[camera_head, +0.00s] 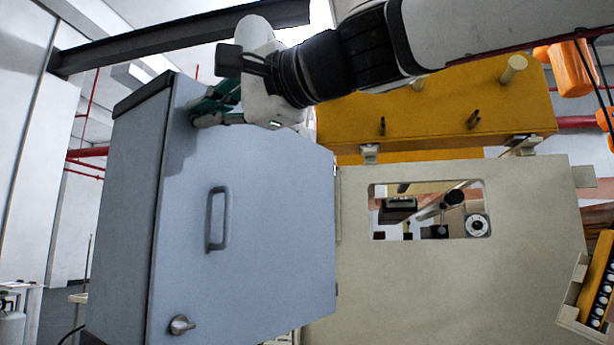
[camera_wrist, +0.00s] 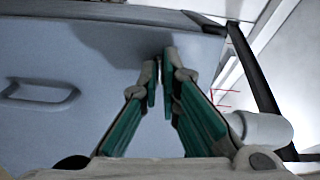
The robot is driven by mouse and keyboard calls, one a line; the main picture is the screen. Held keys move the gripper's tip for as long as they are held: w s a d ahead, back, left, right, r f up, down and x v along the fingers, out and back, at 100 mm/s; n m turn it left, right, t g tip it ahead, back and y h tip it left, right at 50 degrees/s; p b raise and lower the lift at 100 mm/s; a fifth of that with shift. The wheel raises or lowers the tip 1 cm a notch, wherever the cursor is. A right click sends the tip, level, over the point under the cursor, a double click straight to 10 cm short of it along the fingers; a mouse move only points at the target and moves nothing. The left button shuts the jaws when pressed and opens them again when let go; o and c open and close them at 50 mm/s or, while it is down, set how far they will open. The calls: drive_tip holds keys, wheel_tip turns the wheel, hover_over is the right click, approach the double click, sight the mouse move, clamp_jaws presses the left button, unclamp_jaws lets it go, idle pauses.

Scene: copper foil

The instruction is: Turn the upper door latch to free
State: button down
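The blue-grey cabinet door (camera_head: 270,220) fills the left half of the head view. The upper latch does not show in either view; my gripper covers the door's upper left corner. My gripper (camera_head: 192,114) is at that corner, its green-padded fingers pointing left at the door face. In the wrist view the fingertips (camera_wrist: 160,70) are close together with a narrow gap, at or very near the door face. I cannot see whether the latch is between them. The lower latch (camera_head: 182,325), a small grey knob, sits near the door's bottom left.
A grey pull handle (camera_head: 217,219) stands out from the middle of the door; it also shows in the wrist view (camera_wrist: 40,94). A beige cabinet panel (camera_head: 450,290) with a window adjoins on the right. A yellow housing (camera_head: 430,110) lies behind my arm. A dark beam (camera_head: 180,35) crosses overhead.

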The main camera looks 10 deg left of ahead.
drive_tip(key=shift+f+n+b, duration=0.15)
drive_tip(key=shift+n+b, duration=5)
drive_tip(key=shift+n, duration=3.05)
drive_tip(key=c, duration=1.8)
unclamp_jaws()
